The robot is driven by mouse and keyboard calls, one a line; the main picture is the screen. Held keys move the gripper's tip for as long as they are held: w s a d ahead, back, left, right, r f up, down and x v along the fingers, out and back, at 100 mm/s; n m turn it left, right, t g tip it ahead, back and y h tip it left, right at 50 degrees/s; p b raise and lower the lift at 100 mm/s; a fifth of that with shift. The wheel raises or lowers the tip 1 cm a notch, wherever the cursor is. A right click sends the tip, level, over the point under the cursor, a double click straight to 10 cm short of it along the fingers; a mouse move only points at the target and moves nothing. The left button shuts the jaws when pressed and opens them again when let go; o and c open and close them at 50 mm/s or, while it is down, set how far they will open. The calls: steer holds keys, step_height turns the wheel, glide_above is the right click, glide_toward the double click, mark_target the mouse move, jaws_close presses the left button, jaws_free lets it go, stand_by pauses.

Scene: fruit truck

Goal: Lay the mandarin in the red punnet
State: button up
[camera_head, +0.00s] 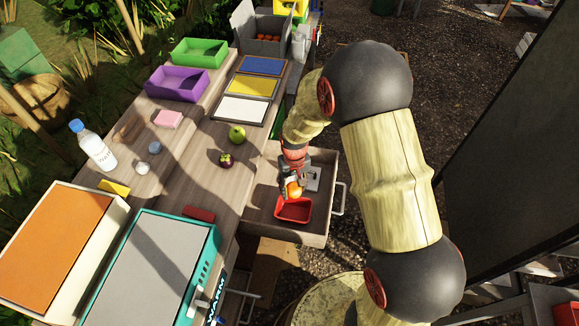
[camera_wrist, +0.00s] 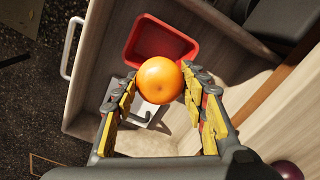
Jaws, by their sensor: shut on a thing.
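The mandarin (camera_wrist: 160,80) is round and orange, held between the fingertips of my gripper (camera_wrist: 163,88), which is shut on it. In the head view the mandarin (camera_head: 294,189) shows just below my gripper (camera_head: 290,186). The red punnet (camera_head: 293,211) lies in an open wooden drawer (camera_head: 262,208). In the wrist view the red punnet (camera_wrist: 140,30) is partly hidden behind the mandarin, which overlaps its lower right corner. The part of the punnet in view is empty. The mandarin's height above the drawer floor is hard to tell.
A grey metal piece (camera_head: 314,178) also lies in the drawer, close to my gripper. The drawer has a light handle (camera_head: 339,198). A green apple (camera_head: 237,134) and a mangosteen (camera_head: 226,160) sit on the counter (camera_head: 190,185). Purple (camera_head: 172,94) and green bins (camera_head: 190,60) stand farther back.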

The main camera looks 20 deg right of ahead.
step_height(320, 180, down, 5)
steer(key=s, duration=0.2)
steer(key=b, duration=0.6)
glide_above(294, 214)
steer(key=shift+a+f, duration=0.1)
steer(key=shift+f, duration=4.15)
steer(key=shift+f+b, duration=0.35)
steer(key=shift+f, duration=0.6)
steer(key=o, duration=1.4)
steer(key=shift+c, duration=0.2)
steer(key=shift+r, duration=0.1)
steer(key=shift+r+p, duration=4.3)
steer(key=shift+r, duration=1.45)
